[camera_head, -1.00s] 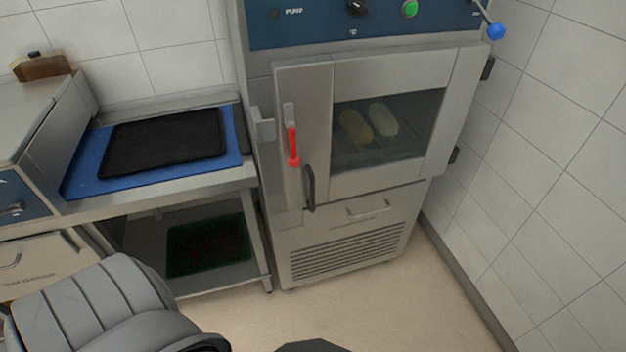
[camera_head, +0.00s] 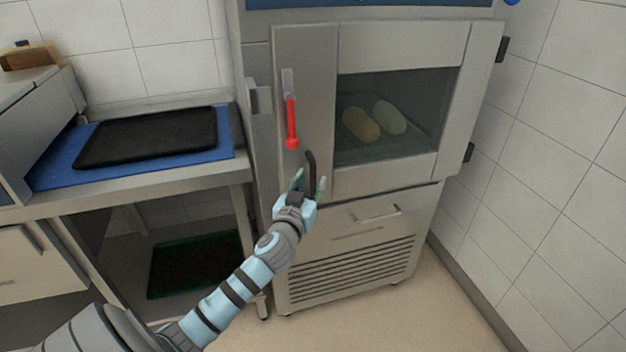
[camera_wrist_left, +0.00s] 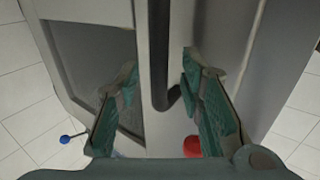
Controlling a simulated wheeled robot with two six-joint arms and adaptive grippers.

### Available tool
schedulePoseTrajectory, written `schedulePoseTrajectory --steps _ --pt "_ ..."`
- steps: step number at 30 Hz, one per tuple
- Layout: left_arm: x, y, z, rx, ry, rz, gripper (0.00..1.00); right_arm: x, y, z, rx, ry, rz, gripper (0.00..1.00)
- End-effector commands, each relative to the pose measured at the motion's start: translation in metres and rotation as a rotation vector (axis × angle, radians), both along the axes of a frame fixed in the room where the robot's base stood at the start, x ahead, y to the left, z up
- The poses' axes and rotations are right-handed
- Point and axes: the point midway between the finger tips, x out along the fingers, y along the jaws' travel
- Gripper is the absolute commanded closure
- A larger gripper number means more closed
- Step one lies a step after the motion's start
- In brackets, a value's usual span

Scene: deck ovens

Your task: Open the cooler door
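The cooler door (camera_head: 305,60) is a steel door with a glass window (camera_head: 395,115), and it looks closed. A black vertical handle (camera_head: 310,162) is on its left part, below a red lever (camera_head: 291,122). My left gripper (camera_head: 309,183) is at the lower part of the black handle. In the left wrist view the gripper (camera_wrist_left: 160,66) is open, with one finger on each side of the black handle (camera_wrist_left: 159,45) and gaps between. The red lever's end (camera_wrist_left: 193,146) shows below the handle there. My right gripper is not in view.
Two pale loaves (camera_head: 375,120) show behind the glass. To the left, a black tray (camera_head: 150,138) lies on a blue board (camera_head: 60,165) on a steel table. A tiled wall (camera_head: 560,150) stands close on the right, beyond the hinges. The floor (camera_head: 440,310) in front is clear.

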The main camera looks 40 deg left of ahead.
Motion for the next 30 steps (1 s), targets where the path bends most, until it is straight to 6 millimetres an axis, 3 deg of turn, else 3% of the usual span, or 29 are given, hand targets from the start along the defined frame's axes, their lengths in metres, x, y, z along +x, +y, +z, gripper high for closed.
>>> schedulePoseTrajectory --steps 6,13,14,20,30 --pt "0.021 0.008 -0.001 -0.001 0.001 0.000 0.65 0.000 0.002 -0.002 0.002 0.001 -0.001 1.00" --pt "0.022 0.008 -0.001 -0.001 0.002 -0.001 0.65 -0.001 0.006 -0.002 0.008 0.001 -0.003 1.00" --pt "0.022 0.008 -0.001 -0.001 0.002 -0.001 0.67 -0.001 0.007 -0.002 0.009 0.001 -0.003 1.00" --pt "0.022 0.008 -0.001 -0.001 0.002 -0.001 0.99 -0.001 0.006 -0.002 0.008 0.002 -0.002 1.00" --pt "0.021 0.008 -0.001 -0.001 0.002 0.002 1.00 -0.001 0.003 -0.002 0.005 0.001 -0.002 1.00"
